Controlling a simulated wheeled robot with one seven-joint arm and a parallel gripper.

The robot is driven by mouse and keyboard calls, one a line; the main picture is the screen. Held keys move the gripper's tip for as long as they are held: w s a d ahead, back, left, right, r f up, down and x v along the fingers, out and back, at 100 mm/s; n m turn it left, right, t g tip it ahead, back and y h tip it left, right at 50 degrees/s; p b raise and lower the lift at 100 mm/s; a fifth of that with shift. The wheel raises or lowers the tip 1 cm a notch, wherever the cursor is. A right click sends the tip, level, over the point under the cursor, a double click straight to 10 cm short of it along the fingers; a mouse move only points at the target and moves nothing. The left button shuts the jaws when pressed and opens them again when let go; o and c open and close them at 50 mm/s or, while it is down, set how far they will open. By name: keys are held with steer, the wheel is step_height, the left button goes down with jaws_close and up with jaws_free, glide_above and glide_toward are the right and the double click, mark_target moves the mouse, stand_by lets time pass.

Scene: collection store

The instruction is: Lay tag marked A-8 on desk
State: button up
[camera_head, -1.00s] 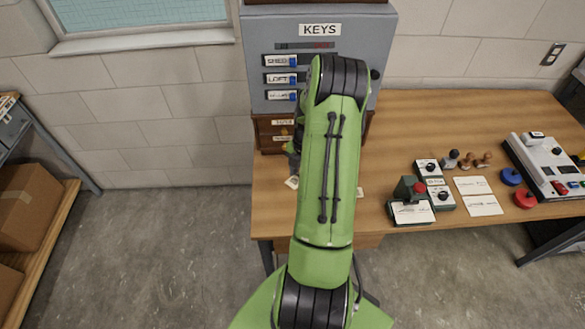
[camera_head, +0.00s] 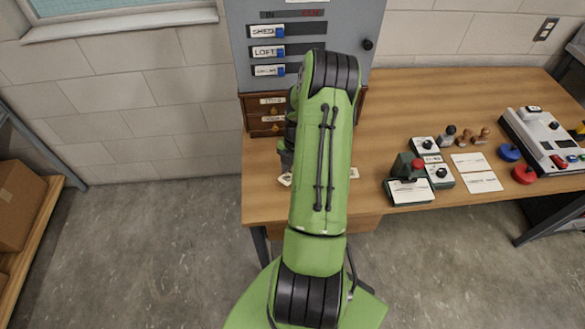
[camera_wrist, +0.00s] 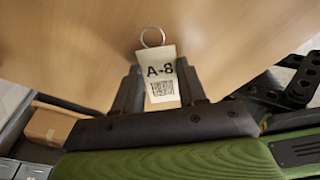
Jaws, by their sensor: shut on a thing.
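The tag marked A-8 (camera_wrist: 161,72) shows in the wrist view, cream with a barcode and a metal ring at its top. My gripper (camera_wrist: 163,98) is shut on the tag, one dark finger at each side of it. Behind the tag is the bare wood of the desk (camera_wrist: 225,35); I cannot tell the gap between them. In the head view the desk (camera_head: 395,105) stands along the wall, and my gripper is mostly hidden by my green arm, above the desk's left part. A small pale piece (camera_head: 285,180) shows there beside the arm.
A grey key cabinet (camera_head: 236,45) with labelled slides stands at the back left, above small wooden drawers (camera_head: 262,110). A stamp device (camera_head: 408,188), switch boxes (camera_head: 440,176), paper cards (camera_head: 482,182) and a console (camera_head: 540,140) occupy the right side. The desk's back middle is clear.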

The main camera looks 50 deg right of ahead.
steer(key=o, duration=1.1)
steer(key=shift+r, duration=0.15)
step_height(320, 180, up, 16)
steer(key=d+p, duration=0.2)
steer(key=p, duration=0.1)
steer(key=shift+f, duration=0.25)
steer(key=shift+d, duration=0.1)
